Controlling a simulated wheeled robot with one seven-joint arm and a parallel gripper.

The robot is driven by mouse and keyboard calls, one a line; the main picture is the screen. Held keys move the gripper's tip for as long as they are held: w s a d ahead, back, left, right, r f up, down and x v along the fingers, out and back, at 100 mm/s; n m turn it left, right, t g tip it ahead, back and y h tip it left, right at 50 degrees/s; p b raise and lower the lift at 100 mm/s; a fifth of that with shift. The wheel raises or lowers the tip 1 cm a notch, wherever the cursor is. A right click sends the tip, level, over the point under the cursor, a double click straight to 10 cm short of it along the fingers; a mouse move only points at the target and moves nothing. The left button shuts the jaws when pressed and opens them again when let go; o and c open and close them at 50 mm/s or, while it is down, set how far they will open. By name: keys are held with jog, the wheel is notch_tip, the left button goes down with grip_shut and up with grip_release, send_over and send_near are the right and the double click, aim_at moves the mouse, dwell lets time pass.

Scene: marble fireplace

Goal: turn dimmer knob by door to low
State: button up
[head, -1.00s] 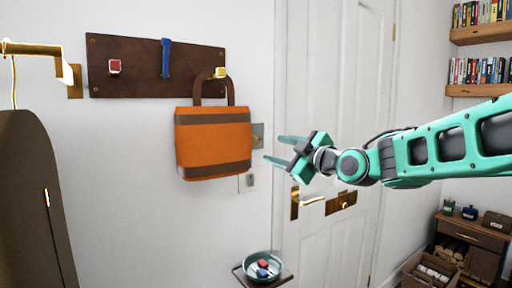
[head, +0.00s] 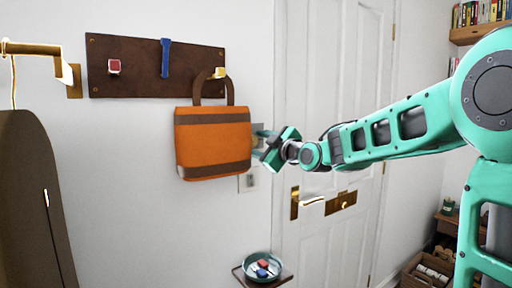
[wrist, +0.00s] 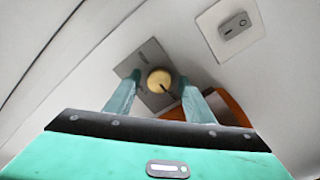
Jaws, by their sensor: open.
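The dimmer's round brass knob (wrist: 160,81) sits on a grey metal plate (wrist: 148,55) on the wall by the white door (head: 338,120). The knob has a dark mark at its lower edge in the wrist view. My gripper (wrist: 159,79) is open, with one finger on each side of the knob. I cannot tell whether either finger touches it. In the head view, my gripper (head: 258,143) is at the plate, just right of the orange bag (head: 212,145), and the knob is hidden there.
The orange bag hangs from a brown hook board (head: 135,65); it also shows beside one finger in the wrist view (wrist: 236,108). A switch plate (wrist: 230,28) is close by. A brass door handle (head: 311,201) and a small shelf with a teal bowl (head: 262,277) are lower.

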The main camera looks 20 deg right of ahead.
jog(key=c, duration=1.1)
jog(key=shift+o, duration=0.2)
jog(key=shift+m, duration=0.3)
jog(key=m, duration=0.3)
jog(key=shift+f+m, duration=0.1)
jog(key=shift+m, duration=0.2)
jog(key=m, duration=0.4)
jog(key=shift+a+m, duration=0.1)
jog(key=shift+m, duration=0.2)
jog(key=m, duration=0.4)
jog(key=shift+m, duration=2.5)
